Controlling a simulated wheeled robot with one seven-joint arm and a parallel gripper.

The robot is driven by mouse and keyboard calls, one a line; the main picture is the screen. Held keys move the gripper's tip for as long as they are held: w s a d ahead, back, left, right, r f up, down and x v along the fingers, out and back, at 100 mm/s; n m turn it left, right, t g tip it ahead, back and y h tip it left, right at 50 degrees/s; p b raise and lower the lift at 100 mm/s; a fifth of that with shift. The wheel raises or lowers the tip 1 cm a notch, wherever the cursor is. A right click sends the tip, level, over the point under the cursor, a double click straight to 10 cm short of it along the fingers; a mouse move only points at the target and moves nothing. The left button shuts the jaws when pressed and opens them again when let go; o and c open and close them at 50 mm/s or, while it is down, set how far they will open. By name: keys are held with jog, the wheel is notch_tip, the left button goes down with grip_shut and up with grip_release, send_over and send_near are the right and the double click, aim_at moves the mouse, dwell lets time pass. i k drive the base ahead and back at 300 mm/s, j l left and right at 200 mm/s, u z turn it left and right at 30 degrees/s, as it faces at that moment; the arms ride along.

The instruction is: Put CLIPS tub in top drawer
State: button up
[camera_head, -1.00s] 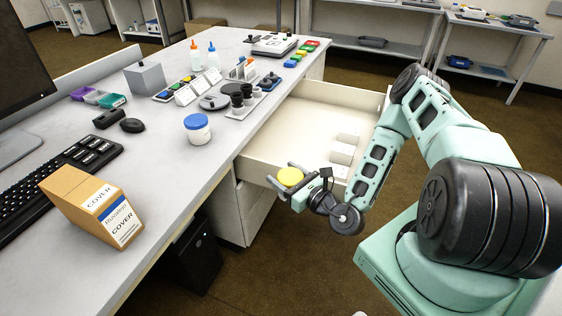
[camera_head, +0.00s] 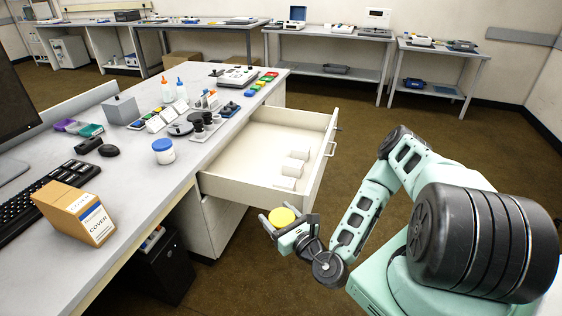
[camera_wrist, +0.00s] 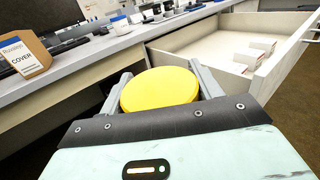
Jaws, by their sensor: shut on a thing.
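A tub with a round yellow lid (camera_head: 282,217) is held between the fingers of my gripper (camera_head: 276,220). In the wrist view the yellow lid (camera_wrist: 160,90) fills the space between the two grey fingers, and the tub's body and any label are hidden below it. The top drawer (camera_head: 262,196) is pulled open, with several small white boxes (camera_head: 291,168) along its right side and a bare floor at the left. My gripper is outside the drawer, in front of its near side wall. The drawer also shows in the wrist view (camera_wrist: 190,62).
The desk (camera_head: 140,205) left of the drawer carries a blue-lidded jar (camera_head: 163,152), a COVER box (camera_head: 77,213), a keyboard and small lab items. The drawer front with its handle (camera_head: 332,148) stands at the right. Open floor lies right of the drawer.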

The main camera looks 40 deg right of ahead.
aim_at(268, 149)
jog(key=z, duration=1.5)
jog(key=i+l+z, duration=0.1)
jog(key=z, duration=0.4)
jog(key=i+z, duration=0.2)
jog(key=z, duration=0.25)
jog(key=i+z, duration=0.15)
jog(key=z, duration=0.35)
jog(key=i+j, duration=0.2)
jog(key=i, duration=0.2)
jog(key=i+j, duration=0.15)
jog(key=i, duration=0.25)
jog(key=i+j, duration=0.2)
jog(key=i, duration=0.2)
jog(key=i+j, duration=0.15)
jog(key=i, duration=0.25)
jog(key=i+u, duration=0.1)
jog(key=u, duration=0.3)
jog(key=i+u, duration=0.1)
jog(key=u, duration=0.25)
jog(key=i+l+u, duration=0.1)
jog(key=u, duration=0.3)
jog(key=i+l+u, duration=0.1)
jog(key=u, duration=1.75)
